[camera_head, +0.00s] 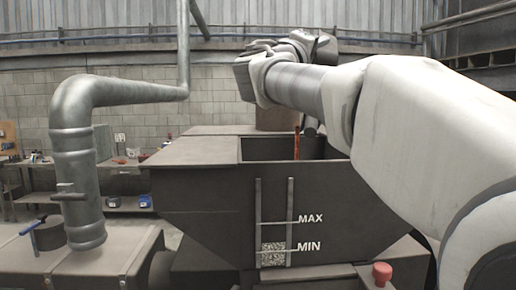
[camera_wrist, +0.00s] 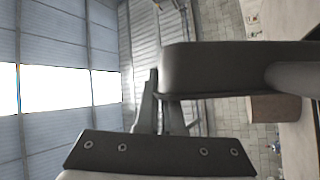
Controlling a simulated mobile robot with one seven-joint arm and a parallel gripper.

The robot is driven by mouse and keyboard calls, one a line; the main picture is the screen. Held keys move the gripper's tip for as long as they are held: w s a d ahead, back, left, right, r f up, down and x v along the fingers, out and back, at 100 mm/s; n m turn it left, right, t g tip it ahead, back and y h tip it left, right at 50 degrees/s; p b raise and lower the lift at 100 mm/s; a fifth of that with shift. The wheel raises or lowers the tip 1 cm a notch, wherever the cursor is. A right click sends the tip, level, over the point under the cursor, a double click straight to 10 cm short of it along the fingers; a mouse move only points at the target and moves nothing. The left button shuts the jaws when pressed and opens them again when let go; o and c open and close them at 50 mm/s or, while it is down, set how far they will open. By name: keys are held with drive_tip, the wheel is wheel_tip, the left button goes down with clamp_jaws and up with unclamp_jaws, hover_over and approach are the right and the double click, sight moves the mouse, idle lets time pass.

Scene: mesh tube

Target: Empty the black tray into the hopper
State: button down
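The hopper (camera_head: 215,205) is a large dark grey funnel-shaped bin in the middle of the head view, with MAX and MIN marks on its front. Its top opening shows, but its inside floor is hidden. My arm reaches over it from the right. In the wrist view, my gripper (camera_wrist: 150,105) is shut on the end of the black tray (camera_wrist: 215,68), which stretches to the right. The view is turned on its side and the tray appears tilted. Its contents do not show. In the head view, my arm hides the fingers, and I cannot make out the tray.
A thick grey pipe (camera_head: 75,150) stands left of the hopper. A brown block (camera_head: 275,119) rises behind the opening; an upright orange bar (camera_head: 297,143) shows at the opening. A red knob (camera_head: 382,274) is at the front right. A workbench (camera_head: 122,165) stands by the back wall.

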drive_tip(key=a+n+t+b, duration=0.1)
drive_tip(key=a, duration=0.1)
drive_tip(key=w+a+n+t, duration=0.1)
drive_tip(key=n, duration=0.1)
drive_tip(key=a+n+t+y+b, duration=0.1)
drive_tip(key=a+n, duration=0.1)
drive_tip(key=shift+w+a+r+b, duration=0.1)
drive_tip(key=shift+w+a+b, duration=0.05)
drive_tip(key=shift+a+b, duration=0.2)
drive_tip(key=shift+y, duration=0.3)
